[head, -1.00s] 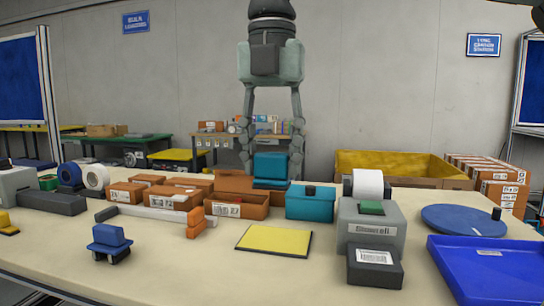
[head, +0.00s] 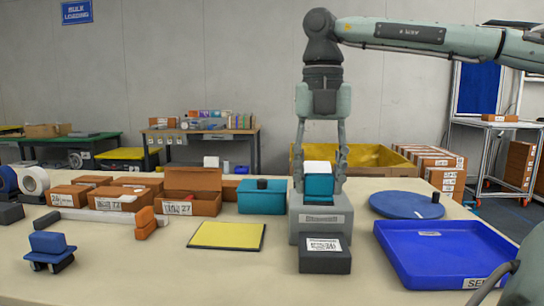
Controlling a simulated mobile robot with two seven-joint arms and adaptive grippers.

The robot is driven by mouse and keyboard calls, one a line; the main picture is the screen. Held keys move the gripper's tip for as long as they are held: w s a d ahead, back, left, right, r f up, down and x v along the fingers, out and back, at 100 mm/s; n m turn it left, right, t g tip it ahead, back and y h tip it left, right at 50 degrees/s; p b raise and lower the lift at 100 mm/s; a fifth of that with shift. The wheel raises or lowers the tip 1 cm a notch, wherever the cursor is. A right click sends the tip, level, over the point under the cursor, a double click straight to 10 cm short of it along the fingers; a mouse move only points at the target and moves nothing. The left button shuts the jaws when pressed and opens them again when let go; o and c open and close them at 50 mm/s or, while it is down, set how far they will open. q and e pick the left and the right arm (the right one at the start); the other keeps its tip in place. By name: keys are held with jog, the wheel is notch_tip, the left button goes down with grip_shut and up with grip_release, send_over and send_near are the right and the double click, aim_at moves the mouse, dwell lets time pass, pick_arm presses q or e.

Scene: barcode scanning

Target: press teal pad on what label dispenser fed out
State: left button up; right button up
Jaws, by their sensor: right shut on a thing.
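The grey label dispenser (head: 308,228) stands near the middle of the table with a white roll (head: 318,166) on top. A dark block (head: 324,265) sits at its front, and a white barcode label (head: 323,244) lies on it. My right gripper (head: 319,181) comes down from above and is shut on the teal pad (head: 319,188). In the picture the pad overlaps the dispenser's top, above and behind the label; it is apart from the label. Whether the pad touches the dispenser, I cannot tell. The dispenser's green button is hidden. My left gripper is not in view.
A teal box with a black knob (head: 262,198) and a yellow mat (head: 228,235) are left of the dispenser. A blue tray (head: 445,280) and a round blue disc (head: 406,205) are to the right.

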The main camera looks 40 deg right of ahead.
aim_at(327, 197)
jog(key=shift+s+d+f, duration=0.2)
jog(key=shift+d+f, duration=0.1)
jog(key=shift+f, duration=0.15)
jog(key=shift+s+d+f, duration=0.2)
jog(key=shift+d+f, duration=0.05)
jog(key=shift+f, duration=3)
jog(key=shift+f+b, duration=0.65)
jog(key=shift+f, duration=0.05)
jog(key=shift+r, duration=0.1)
notch_tip(327, 197, up, 5)
jog(key=p, duration=0.3)
jog(key=shift+f+p, duration=0.2)
jog(key=shift+p, duration=0.2)
jog(key=shift+r+p, duration=0.5)
jog(key=shift+r, duration=0.7)
jog(key=shift+f, duration=0.1)
